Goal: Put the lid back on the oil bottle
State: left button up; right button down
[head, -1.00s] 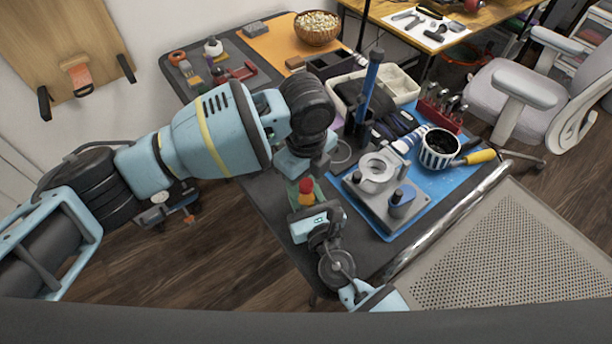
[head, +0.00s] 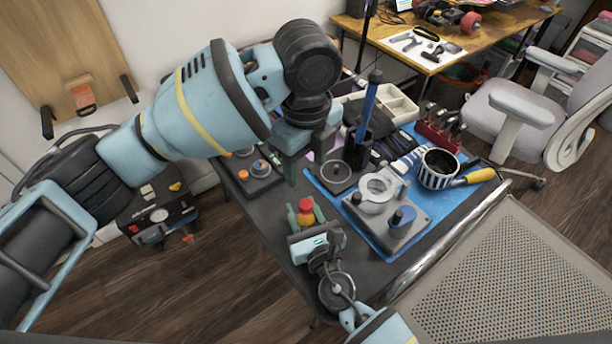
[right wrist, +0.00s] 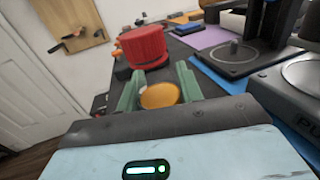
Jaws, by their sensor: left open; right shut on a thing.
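My right gripper (head: 306,208) is shut on a small item with a yellow-orange part (right wrist: 158,96) between its green fingers. A ribbed red cap-like part (right wrist: 143,46) shows just above and beyond the fingers in the right wrist view, and at the top of the held item in the head view (head: 306,204). It looks like the oil bottle's lid, but whether it is seated on a bottle I cannot tell. My left gripper (head: 305,158) is open and empty, pointing down above and slightly behind the right gripper. No separate oil bottle can be made out.
A blue mat (head: 428,198) holds a grey metal fixture (head: 385,226) and a striped cup (head: 439,168) with a yellow-handled tool. A black stand (head: 338,177) and blue-handled tool (head: 368,105) are close to the left gripper.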

aim_at(309, 227)
dwell(0.3)
jog(key=c, duration=0.8)
grip_release()
jog(key=shift+c, duration=0.2)
jog(key=shift+v, duration=3.95)
